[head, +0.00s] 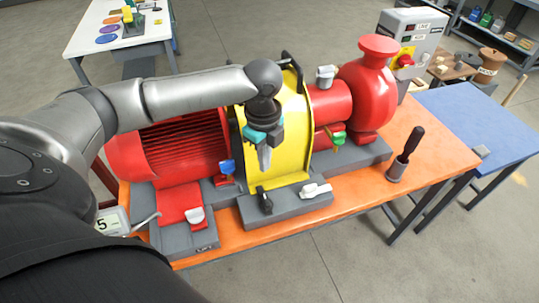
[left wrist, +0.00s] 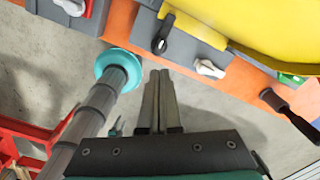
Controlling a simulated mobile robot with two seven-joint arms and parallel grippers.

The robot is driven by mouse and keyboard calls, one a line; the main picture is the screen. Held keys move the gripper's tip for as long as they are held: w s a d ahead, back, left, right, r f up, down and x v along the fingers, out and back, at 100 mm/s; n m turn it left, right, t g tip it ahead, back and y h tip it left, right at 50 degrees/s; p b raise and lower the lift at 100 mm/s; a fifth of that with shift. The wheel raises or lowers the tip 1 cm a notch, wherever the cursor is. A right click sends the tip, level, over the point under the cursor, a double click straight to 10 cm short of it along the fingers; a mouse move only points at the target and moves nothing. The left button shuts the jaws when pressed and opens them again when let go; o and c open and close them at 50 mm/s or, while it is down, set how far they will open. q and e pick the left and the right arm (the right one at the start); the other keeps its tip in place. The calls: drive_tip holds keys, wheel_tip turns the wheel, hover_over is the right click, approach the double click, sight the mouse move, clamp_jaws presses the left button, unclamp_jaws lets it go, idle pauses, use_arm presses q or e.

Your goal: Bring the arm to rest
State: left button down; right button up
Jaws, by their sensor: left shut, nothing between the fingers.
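My left arm reaches in from the left in the head view, over the pump skid. My left gripper (head: 265,162) points down in front of the yellow guard (head: 292,120), with its fingers together and nothing between them. The shut fingers also show in the left wrist view (left wrist: 159,76), over the floor by the orange table edge. From these views I cannot tell the exact gap between gripper and guard. My right gripper does not show.
The orange table (head: 433,152) carries a red motor (head: 180,150), a red pump (head: 367,85), small levers and a dark-handled tool (head: 405,155) in a holder. A blue table (head: 480,120) stands at right, a white table (head: 88,38) at back left.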

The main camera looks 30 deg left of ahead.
use_arm(q)
drive_tip(key=shift+d+r, duration=0.1)
drive_tip(key=shift+r, duration=0.05)
drive_tip(key=s+d+f+n+t+h, duration=0.1)
drive_tip(key=s+d+f+n+t, duration=0.15)
drive_tip(key=s+d+n, duration=0.4)
drive_tip(key=s+d+f+n+t+h, duration=0.15)
drive_tip(key=s+d+f+n, duration=0.25)
drive_tip(key=d, duration=0.5)
drive_tip(key=s+a+n+y, duration=0.2)
drive_tip(key=s+a+n, duration=0.3)
drive_tip(key=s+n, duration=0.15)
wheel_tip(320, 180, down, 29)
drive_tip(key=g+b, duration=0.2)
drive_tip(key=b, duration=0.6)
drive_tip(key=s+a+f+b, duration=0.1)
drive_tip(key=s+f+b, duration=0.3)
drive_tip(key=s+f, duration=0.4)
drive_tip(key=s+a+f+g+b, duration=0.1)
drive_tip(key=s+a+f+b, duration=0.1)
drive_tip(key=s+f, duration=0.6)
wheel_tip(320, 180, down, 7)
drive_tip(key=shift+s+a+b, duration=0.2)
drive_tip(key=shift+s+b, duration=0.2)
drive_tip(key=shift+b, duration=0.5)
